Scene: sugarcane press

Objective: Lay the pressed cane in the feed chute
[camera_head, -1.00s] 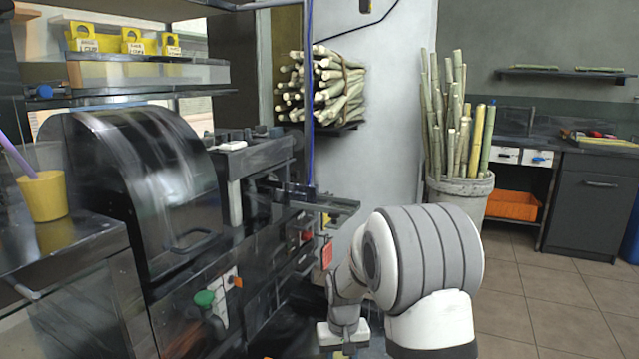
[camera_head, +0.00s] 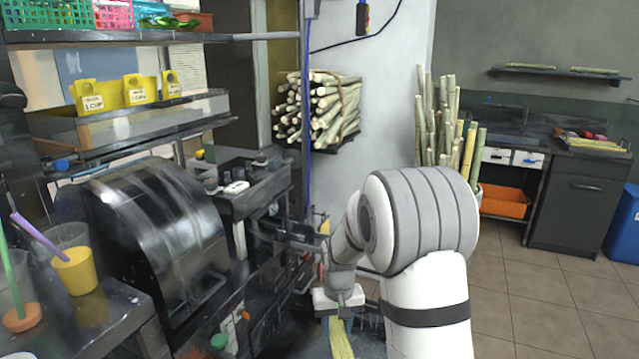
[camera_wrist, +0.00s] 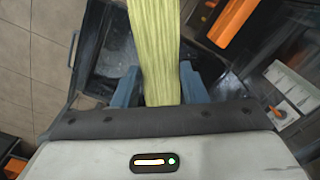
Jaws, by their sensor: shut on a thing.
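My gripper (camera_wrist: 158,88) is shut on the pressed cane (camera_wrist: 153,45), a flat yellow-green strip between its blue fingers. In the head view the cane (camera_head: 341,342) hangs below the gripper (camera_head: 338,312), running out of the bottom of the picture. The dark press (camera_head: 165,235) with a rounded glossy hood stands to the left of my gripper. A dark ledge that looks like the feed chute (camera_head: 300,241) juts from the press just left of my arm. My arm partly hides it, and the cane is apart from it.
A dark tray or bin (camera_wrist: 92,60) lies below the cane in the wrist view. Cane bundles rest on a wall rack (camera_head: 318,108), and tall canes (camera_head: 440,125) stand behind my arm. A counter with cups (camera_head: 80,278) is at left. The tiled floor at right (camera_head: 540,300) is clear.

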